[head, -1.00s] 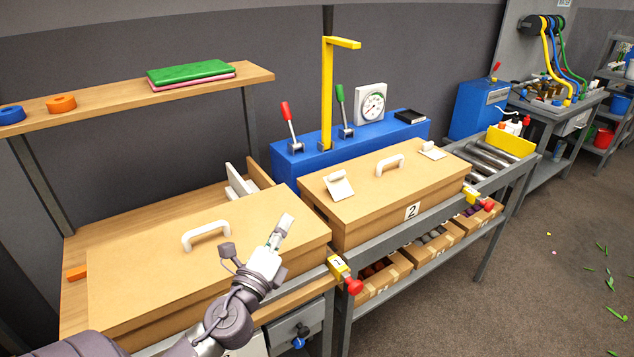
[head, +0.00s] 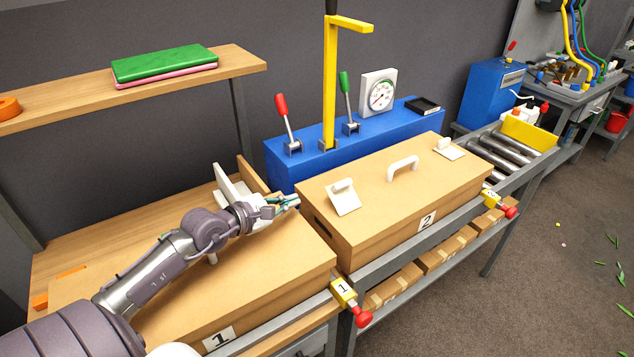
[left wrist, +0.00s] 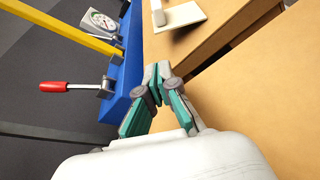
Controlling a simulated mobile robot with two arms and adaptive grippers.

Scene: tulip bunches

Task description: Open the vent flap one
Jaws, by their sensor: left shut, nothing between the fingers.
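Two white vent flaps lie on the lid of the wooden box marked 2 (head: 385,209): a left flap (head: 343,198) and a right flap (head: 449,149). Each is a flat plate with a raised tab. I see no number on either flap. One white flap also shows at the top of the left wrist view (left wrist: 180,16). My left gripper (head: 293,202) is shut and empty, above the far right part of the box marked 1 (head: 270,262). It points toward box 2 and is apart from the left flap. My right gripper is out of view.
A white lid handle (head: 402,167) stands between the flaps. Behind box 2 is a blue bench unit (head: 300,170) with a red lever (head: 285,118), a green lever (head: 347,98), a yellow post (head: 329,90) and a gauge (head: 379,95). A yellow tag with a red knob (head: 363,317) sits in front.

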